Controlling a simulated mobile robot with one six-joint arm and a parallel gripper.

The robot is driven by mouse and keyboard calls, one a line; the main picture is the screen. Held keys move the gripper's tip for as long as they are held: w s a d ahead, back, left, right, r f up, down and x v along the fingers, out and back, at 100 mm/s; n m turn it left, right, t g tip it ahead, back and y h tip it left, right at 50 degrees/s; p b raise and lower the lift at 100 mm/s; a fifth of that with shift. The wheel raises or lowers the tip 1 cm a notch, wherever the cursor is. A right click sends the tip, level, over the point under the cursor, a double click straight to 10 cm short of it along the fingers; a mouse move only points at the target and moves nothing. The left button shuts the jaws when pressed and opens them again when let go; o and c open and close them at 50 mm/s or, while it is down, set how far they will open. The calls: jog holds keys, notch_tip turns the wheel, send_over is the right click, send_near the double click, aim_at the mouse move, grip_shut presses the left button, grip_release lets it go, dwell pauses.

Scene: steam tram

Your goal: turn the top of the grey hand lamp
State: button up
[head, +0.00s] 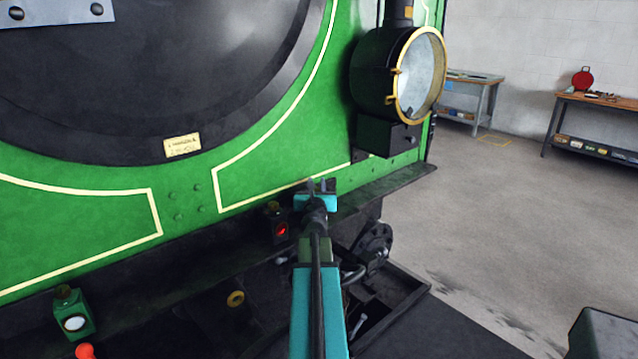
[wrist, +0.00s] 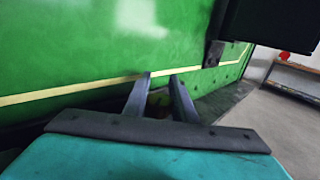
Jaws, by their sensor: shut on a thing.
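My gripper (head: 320,186) is at the footplate along the green front of the tram. In the wrist view its two fingers (wrist: 160,85) are closed around a small dark olive thing (wrist: 159,104) with a reddish patch. It looks like the top of the grey hand lamp, but the fingers and gripper body hide most of it and its grey cannot be made out. In the head view my gripper covers this thing. A dark lamp with a red lens (head: 278,226) stands just left of my gripper, apart from it.
A green lamp with a white lens (head: 74,312) stands at the lower left, beside an orange-red knob (head: 85,351). The large round headlamp (head: 420,75) and its black box are close on the right. Workbenches (head: 600,101) stand behind open floor.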

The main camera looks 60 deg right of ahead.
jog(key=o, duration=1.1)
jog(key=shift+a, duration=0.1)
jog(key=shift+r+v, duration=0.2)
jog(key=shift+v, duration=3.45)
